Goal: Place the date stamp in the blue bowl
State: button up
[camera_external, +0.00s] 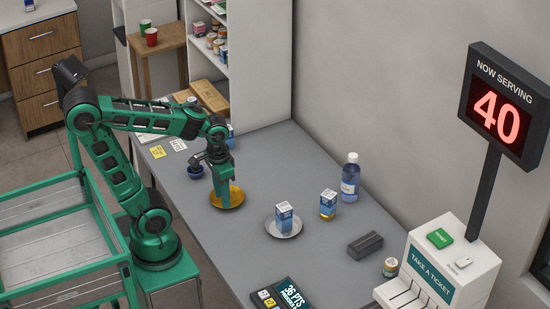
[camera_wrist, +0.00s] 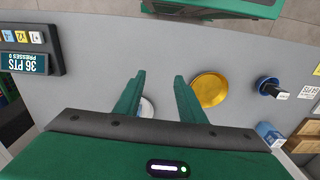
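The blue bowl (camera_external: 195,172) is small and dark blue, on the grey counter near its left edge. It also shows at the right of the wrist view (camera_wrist: 262,82). A dark upright object with a pale end (camera_wrist: 280,94) stands in or over that bowl; it looks like the date stamp, but it is too small to be sure. My gripper (camera_external: 223,200) points down over the yellow dish, right of the blue bowl. In the wrist view, its two fingers (camera_wrist: 156,88) are well apart with nothing held between them.
A yellow dish (camera_wrist: 210,91) lies close to my gripper. A pale plate with a blue-and-white carton (camera_external: 284,217), another carton (camera_external: 328,204), a bottle (camera_external: 350,177), a dark block (camera_external: 365,244) and a ticket machine (camera_external: 440,262) stand to the right. The counter's middle (camera_external: 270,180) is clear.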

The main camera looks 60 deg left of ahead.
jog(key=s+d+f+m, duration=0.1)
jog(key=s+d+m, duration=0.4)
jog(key=s+m, duration=0.1)
jog(key=shift+s+d+f, duration=0.25)
jog(key=shift+s+d, duration=0.05)
jog(key=shift+s, duration=0.3)
